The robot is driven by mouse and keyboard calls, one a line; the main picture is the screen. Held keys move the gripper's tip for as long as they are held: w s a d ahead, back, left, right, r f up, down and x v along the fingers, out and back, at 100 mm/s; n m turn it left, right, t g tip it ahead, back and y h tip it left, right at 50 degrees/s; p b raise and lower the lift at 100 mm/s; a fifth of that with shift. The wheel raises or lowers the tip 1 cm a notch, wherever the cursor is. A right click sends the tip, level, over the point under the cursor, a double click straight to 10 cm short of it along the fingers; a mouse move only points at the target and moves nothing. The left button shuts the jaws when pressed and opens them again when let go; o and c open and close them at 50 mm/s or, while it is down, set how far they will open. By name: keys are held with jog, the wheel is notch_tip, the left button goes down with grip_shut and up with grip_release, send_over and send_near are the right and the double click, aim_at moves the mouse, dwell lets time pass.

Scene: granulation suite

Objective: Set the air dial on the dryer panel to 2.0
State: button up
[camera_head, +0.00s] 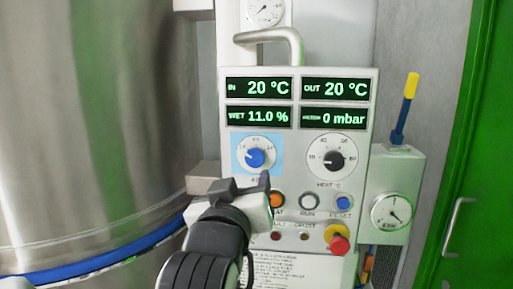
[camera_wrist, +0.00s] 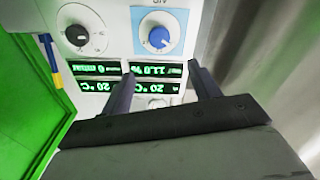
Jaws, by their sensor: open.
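The dryer panel (camera_head: 290,185) is a pale upright box in the head view. Its air dial is a blue knob (camera_head: 255,158) on a white round scale over a light blue square, at the panel's left. The scale numbers and exact pointer setting are too small to read. In the wrist view, which is upside down, the blue knob (camera_wrist: 159,38) lies just beyond the fingertips. My gripper (camera_head: 251,184) is open and empty, just below the dial in the head view, apart from the knob as far as I can tell. It also shows in the wrist view (camera_wrist: 160,72).
A black heat dial (camera_head: 332,158) sits right of the air dial. Lit displays (camera_head: 258,88) are above. Buttons, including a red emergency knob (camera_head: 338,243), are below. A metal handle (camera_head: 270,36) tops the panel. A large steel vessel (camera_head: 90,120) stands close on the left.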

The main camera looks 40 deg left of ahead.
aim_at(254, 159)
jog(key=shift+g, duration=0.3)
jog(key=p+x, duration=0.2)
jog(key=x, duration=0.4)
jog(key=p+x, duration=0.2)
jog(key=x, duration=0.5)
jog(key=shift+w+f, duration=0.2)
jog(key=shift+w, duration=0.2)
jog(key=c, duration=1)
jog(key=shift+o, duration=0.2)
